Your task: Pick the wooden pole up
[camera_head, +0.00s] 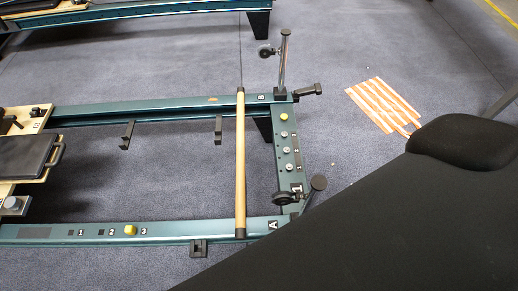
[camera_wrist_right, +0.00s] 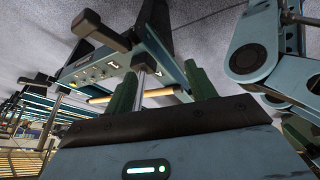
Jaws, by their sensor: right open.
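The wooden pole (camera_head: 240,165) is a light tan rod with dark ends. In the head view it lies across the two teal side rails of a reformer frame (camera_head: 160,106), near the frame's right end. In the right wrist view the pole (camera_wrist_right: 162,92) shows beyond my right gripper (camera_wrist_right: 163,84), partly behind a finger. The right gripper's two green fingers are apart and nothing is held between them. The pole appears some distance past the fingertips. Neither gripper shows in the head view, and my left gripper is in neither view.
Upright posts with pulleys (camera_head: 283,60) stand at the frame's right corners. Dark hooks (camera_head: 127,135) hang on the rail left of the pole. A large black shape (camera_head: 400,225) covers the lower right. An orange-striped sheet (camera_head: 383,106) lies on the grey floor. Another reformer (camera_head: 150,14) is behind.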

